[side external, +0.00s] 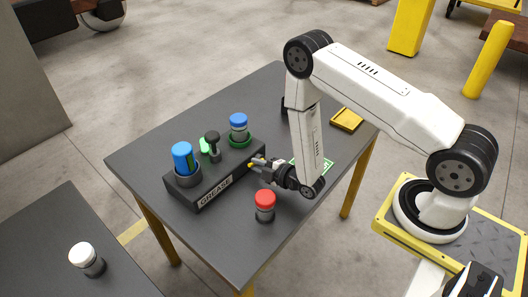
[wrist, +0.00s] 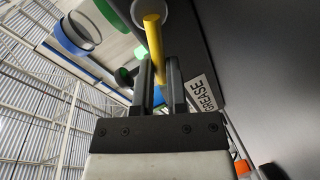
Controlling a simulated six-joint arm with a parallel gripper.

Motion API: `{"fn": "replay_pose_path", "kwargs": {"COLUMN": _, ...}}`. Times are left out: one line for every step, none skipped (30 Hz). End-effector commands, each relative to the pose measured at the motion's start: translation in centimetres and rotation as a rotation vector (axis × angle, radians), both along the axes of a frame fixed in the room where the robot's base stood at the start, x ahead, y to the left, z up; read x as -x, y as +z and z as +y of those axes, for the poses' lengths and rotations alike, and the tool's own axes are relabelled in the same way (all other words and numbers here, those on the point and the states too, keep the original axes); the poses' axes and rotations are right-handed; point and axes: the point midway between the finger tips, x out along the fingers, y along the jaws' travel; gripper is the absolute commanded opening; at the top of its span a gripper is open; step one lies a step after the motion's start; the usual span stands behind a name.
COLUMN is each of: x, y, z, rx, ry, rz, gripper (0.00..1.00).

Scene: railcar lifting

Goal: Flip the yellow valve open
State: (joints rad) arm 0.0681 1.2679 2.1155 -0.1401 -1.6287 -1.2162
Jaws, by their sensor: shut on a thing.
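The yellow valve (side external: 251,164) shows as a small yellow lever on the side of the dark block labelled GREASE (side external: 214,191). In the wrist view the yellow lever (wrist: 153,38) runs from a round grey fitting down between my two black fingers. My gripper (side external: 262,165) reaches it from the right, low over the table. In the wrist view my gripper (wrist: 159,70) is shut on the lever, with a finger on each side. The lever's lower end shows between the fingers. In the side view the fingers partly hide the lever.
The block holds a blue-capped canister (side external: 183,158), a black-topped piece (side external: 212,140) and a blue-capped bottle in a green ring (side external: 239,128). A red-capped bottle (side external: 265,204) stands near my wrist. A yellow tray (side external: 346,120) sits behind my arm. A white-capped bottle (side external: 84,257) is on another table.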

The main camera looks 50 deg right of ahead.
Motion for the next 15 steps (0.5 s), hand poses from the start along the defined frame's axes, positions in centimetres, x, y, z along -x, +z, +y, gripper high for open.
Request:
{"fn": "replay_pose_path", "kwargs": {"x": 0.09, "y": -0.02, "z": -0.04, "rx": -0.005, "ry": -0.001, "rz": 0.003, "gripper": 0.0}}
{"fn": "replay_pose_path", "kwargs": {"x": 0.09, "y": -0.02, "z": -0.04, "rx": -0.006, "ry": -0.001, "rz": 0.003, "gripper": 0.0}}
{"fn": "replay_pose_path", "kwargs": {"x": 0.09, "y": -0.02, "z": -0.02, "rx": -0.006, "ry": -0.001, "rz": 0.003, "gripper": 0.0}}
{"fn": "replay_pose_path", "kwargs": {"x": 0.09, "y": -0.02, "z": -0.02, "rx": -0.006, "ry": -0.001, "rz": 0.003, "gripper": 0.0}}
{"fn": "replay_pose_path", "kwargs": {"x": 0.09, "y": -0.02, "z": -0.02, "rx": -0.005, "ry": -0.001, "rz": 0.003, "gripper": 0.0}}
{"fn": "replay_pose_path", "kwargs": {"x": 0.09, "y": -0.02, "z": -0.02, "rx": -0.005, "ry": -0.001, "rz": 0.003, "gripper": 0.0}}
{"fn": "replay_pose_path", "kwargs": {"x": 0.1, "y": -0.03, "z": -0.02, "rx": -0.005, "ry": -0.001, "rz": 0.003, "gripper": 0.0}}
{"fn": "replay_pose_path", "kwargs": {"x": 0.1, "y": -0.03, "z": -0.02, "rx": -0.005, "ry": -0.001, "rz": 0.003, "gripper": 0.0}}
{"fn": "replay_pose_path", "kwargs": {"x": 0.11, "y": -0.03, "z": -0.02, "rx": -0.004, "ry": -0.001, "rz": 0.003, "gripper": 0.23}}
{"fn": "replay_pose_path", "kwargs": {"x": 0.11, "y": -0.03, "z": -0.02, "rx": -0.004, "ry": -0.001, "rz": 0.003, "gripper": 0.33}}
{"fn": "replay_pose_path", "kwargs": {"x": 0.1, "y": -0.03, "z": -0.02, "rx": -0.004, "ry": -0.001, "rz": 0.003, "gripper": 0.42}}
{"fn": "replay_pose_path", "kwargs": {"x": 0.09, "y": -0.03, "z": -0.02, "rx": -0.004, "ry": -0.001, "rz": 0.003, "gripper": 0.53}}
{"fn": "replay_pose_path", "kwargs": {"x": 0.07, "y": -0.02, "z": -0.01, "rx": -0.004, "ry": -0.001, "rz": 0.003, "gripper": 0.53}}
{"fn": "replay_pose_path", "kwargs": {"x": 0.07, "y": -0.02, "z": -0.01, "rx": -0.004, "ry": -0.001, "rz": 0.003, "gripper": 0.53}}
{"fn": "replay_pose_path", "kwargs": {"x": 0.06, "y": -0.01, "z": -0.02, "rx": -0.004, "ry": 0.0, "rz": 0.001, "gripper": 0.53}}
